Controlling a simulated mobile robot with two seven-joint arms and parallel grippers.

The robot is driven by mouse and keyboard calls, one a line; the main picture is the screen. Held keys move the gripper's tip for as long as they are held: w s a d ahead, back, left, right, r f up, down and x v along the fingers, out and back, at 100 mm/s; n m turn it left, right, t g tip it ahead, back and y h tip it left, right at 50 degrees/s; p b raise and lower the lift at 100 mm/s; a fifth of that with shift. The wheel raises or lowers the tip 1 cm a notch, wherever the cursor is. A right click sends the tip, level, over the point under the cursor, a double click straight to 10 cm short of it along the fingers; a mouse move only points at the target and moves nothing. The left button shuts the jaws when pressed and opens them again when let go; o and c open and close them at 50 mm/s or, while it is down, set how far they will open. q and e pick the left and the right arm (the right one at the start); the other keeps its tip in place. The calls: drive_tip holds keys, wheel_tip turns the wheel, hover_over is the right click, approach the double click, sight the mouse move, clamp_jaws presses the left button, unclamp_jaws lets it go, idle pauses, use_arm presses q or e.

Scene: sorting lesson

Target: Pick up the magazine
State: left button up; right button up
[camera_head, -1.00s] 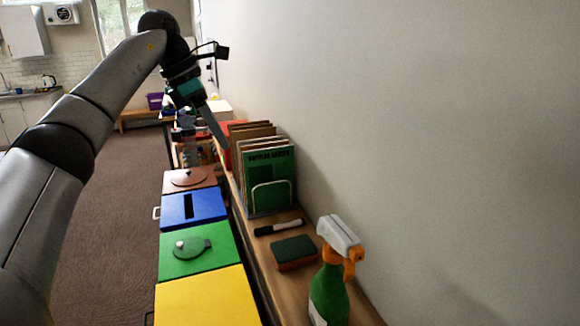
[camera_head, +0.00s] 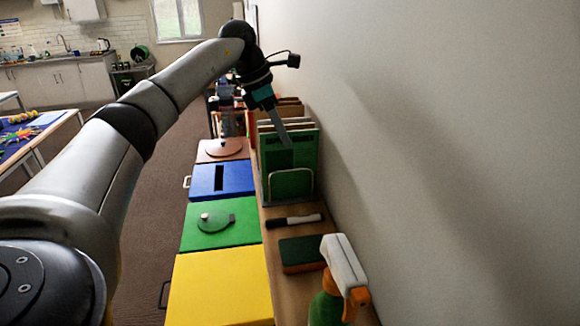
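The green magazine (camera_head: 304,156), with dark print on its cover, stands upright at the front of a row of folders on the shelf along the wall. A wire holder (camera_head: 291,171) stands in front of its lower part. My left gripper (camera_head: 287,143) points down in front of the upper left of its cover in the picture. Whether it touches the magazine cannot be told. Only a narrow grey finger shows, so its opening is unclear. My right gripper is not in view.
A black marker (camera_head: 293,221), a sponge (camera_head: 301,254) and a spray bottle (camera_head: 345,266) stand or lie on the shelf nearer me. Yellow (camera_head: 220,288), green (camera_head: 240,232) and blue (camera_head: 238,182) bin lids line its left side. The wall closes off the right.

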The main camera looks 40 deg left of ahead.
sight(290, 167)
use_arm(q)
drive_tip(key=shift+d+f, duration=0.1)
drive_tip(key=shift+f, duration=0.1)
drive_tip(key=x, duration=0.2)
drive_tip(key=p+x, duration=0.1)
drive_tip(key=x, duration=0.2)
drive_tip(key=shift+w, duration=0.45)
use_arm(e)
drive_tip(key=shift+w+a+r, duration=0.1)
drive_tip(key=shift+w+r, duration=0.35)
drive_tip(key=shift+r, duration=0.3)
use_arm(q)
drive_tip(key=shift+f, duration=0.2)
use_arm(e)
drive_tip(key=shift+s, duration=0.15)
use_arm(q)
clamp_jaws()
